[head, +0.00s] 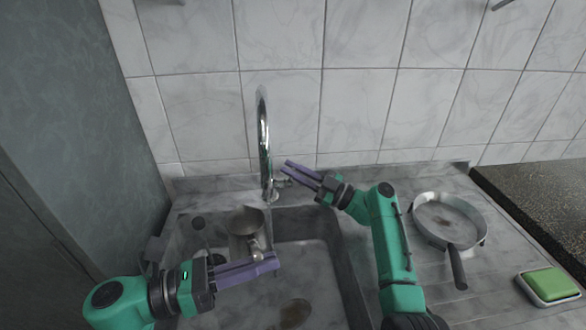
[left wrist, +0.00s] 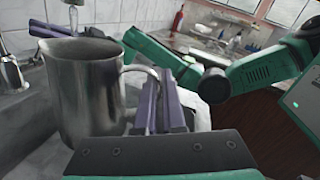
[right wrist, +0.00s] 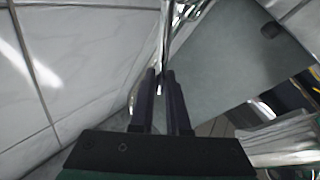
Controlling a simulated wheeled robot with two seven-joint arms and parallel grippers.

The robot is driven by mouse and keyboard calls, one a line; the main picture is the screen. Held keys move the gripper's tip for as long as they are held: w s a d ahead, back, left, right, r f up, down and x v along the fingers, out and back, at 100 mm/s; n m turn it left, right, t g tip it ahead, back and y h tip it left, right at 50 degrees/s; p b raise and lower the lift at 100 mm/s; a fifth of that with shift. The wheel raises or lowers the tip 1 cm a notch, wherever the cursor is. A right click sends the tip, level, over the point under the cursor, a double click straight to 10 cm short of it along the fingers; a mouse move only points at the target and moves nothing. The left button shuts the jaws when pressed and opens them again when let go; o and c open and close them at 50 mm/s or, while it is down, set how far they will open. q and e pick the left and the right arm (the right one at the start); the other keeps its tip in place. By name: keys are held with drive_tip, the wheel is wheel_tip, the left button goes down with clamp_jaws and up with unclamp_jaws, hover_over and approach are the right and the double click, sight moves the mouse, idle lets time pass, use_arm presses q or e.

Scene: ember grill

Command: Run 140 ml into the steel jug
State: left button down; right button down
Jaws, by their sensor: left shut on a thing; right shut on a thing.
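The steel jug (head: 246,220) stands upright in the left part of the sink, below the tap (head: 264,140). Its open mouth and handle show close up in the left wrist view (left wrist: 82,85). My left gripper (head: 276,262) is shut on the jug's handle. My right gripper (head: 287,168) is beside the tap's base, shut on the small tap lever (head: 281,183). The lever is mostly hidden between the fingers in the right wrist view, where my gripper (right wrist: 162,78) also shows. I cannot make out a water stream or the level inside the jug.
A frying pan (head: 436,207) lies on the drainboard to the right, with a green sponge (head: 550,284) in a dish nearer the front. A tiled wall (head: 360,110) stands close behind the tap.

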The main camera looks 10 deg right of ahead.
drive_tip(key=c, duration=0.9)
unclamp_jaws()
drive_tip(key=s+d, duration=0.6)
drive_tip(key=d, duration=0.5)
drive_tip(key=shift+s+d+f, duration=0.15)
drive_tip(key=shift+s+d, duration=0.1)
